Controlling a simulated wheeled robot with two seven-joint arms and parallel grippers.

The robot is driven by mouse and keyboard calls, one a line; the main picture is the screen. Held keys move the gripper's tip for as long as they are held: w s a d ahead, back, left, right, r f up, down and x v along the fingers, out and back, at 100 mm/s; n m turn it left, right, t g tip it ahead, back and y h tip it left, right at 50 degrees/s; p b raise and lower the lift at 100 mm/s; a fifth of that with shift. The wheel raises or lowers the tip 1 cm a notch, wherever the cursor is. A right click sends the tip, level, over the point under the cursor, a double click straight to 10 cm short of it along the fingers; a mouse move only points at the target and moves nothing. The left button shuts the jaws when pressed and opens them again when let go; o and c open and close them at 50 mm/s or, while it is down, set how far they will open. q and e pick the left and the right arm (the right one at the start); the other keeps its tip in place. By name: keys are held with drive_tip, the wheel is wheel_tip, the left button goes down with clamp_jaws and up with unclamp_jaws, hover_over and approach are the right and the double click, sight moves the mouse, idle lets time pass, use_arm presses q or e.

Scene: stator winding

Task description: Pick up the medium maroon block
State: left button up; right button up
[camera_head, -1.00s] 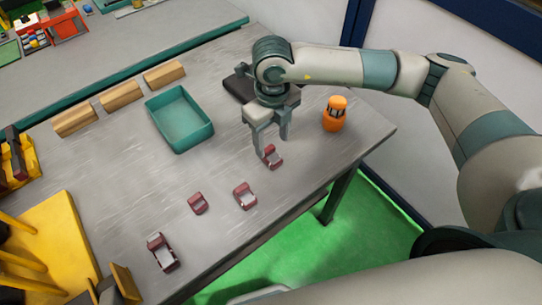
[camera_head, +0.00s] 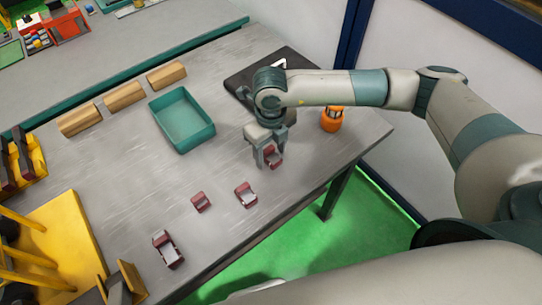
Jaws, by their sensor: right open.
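Several maroon blocks with pale grey parts stand in a loose row along the near side of the grey table (camera_head: 120,195). The largest maroon block (camera_head: 167,249) is at the lower left. A small maroon block (camera_head: 201,202) and a mid-sized maroon block (camera_head: 246,194) stand to its right. Another maroon block (camera_head: 274,158) is at the right end, at my right gripper (camera_head: 266,163). The gripper points down, open, with its fingers beside that block and partly covering it. I cannot tell whether they touch it. My left gripper is not in view.
A teal tray (camera_head: 205,140) stands behind the blocks, with wooden pieces (camera_head: 124,97) to its left. An orange bottle-like object (camera_head: 331,119) and a dark flat pad (camera_head: 241,81) are near my right arm. A yellow fixture (camera_head: 62,230) stands at the left.

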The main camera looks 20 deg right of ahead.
sight(270, 150)
drive_tip(key=c, duration=1.3)
clamp_jaws()
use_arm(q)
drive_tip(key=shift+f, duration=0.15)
use_arm(e)
drive_tip(key=shift+r, duration=0.2)
